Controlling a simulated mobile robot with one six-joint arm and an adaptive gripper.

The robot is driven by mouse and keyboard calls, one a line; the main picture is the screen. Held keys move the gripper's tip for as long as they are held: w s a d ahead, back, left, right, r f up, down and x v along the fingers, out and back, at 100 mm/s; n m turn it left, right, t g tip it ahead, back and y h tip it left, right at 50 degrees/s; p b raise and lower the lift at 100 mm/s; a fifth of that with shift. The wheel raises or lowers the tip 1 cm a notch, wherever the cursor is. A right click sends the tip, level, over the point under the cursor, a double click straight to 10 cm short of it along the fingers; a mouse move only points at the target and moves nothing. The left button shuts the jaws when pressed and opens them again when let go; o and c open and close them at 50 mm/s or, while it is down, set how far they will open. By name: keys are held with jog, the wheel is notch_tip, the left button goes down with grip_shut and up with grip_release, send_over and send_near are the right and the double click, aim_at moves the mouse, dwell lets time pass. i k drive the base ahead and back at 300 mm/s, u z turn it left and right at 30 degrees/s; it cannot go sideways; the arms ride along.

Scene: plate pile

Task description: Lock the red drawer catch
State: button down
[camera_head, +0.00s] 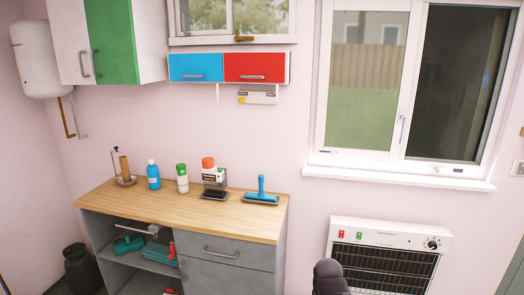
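A red drawer front (257,67) with a grey bar handle sits in a wall unit under the small window, beside a blue drawer front (195,67). Both fronts look closed. No catch on the red drawer is clear enough to make out at this size. A white fitting (262,97) with a small yellow patch is on the wall just below the red drawer. A dark rounded part (330,275), likely of my arm or gripper, shows at the bottom edge, well below and right of the drawer. Its fingers cannot be made out.
A white heater (400,236) is at lower right under the large window. The wall between drawers and worktop is mostly clear.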

aim_at(172, 254)
jog(key=z, duration=0.65)
jog(key=k, duration=0.1)
jog(key=u, duration=2.7)
jog(key=i, duration=0.8)
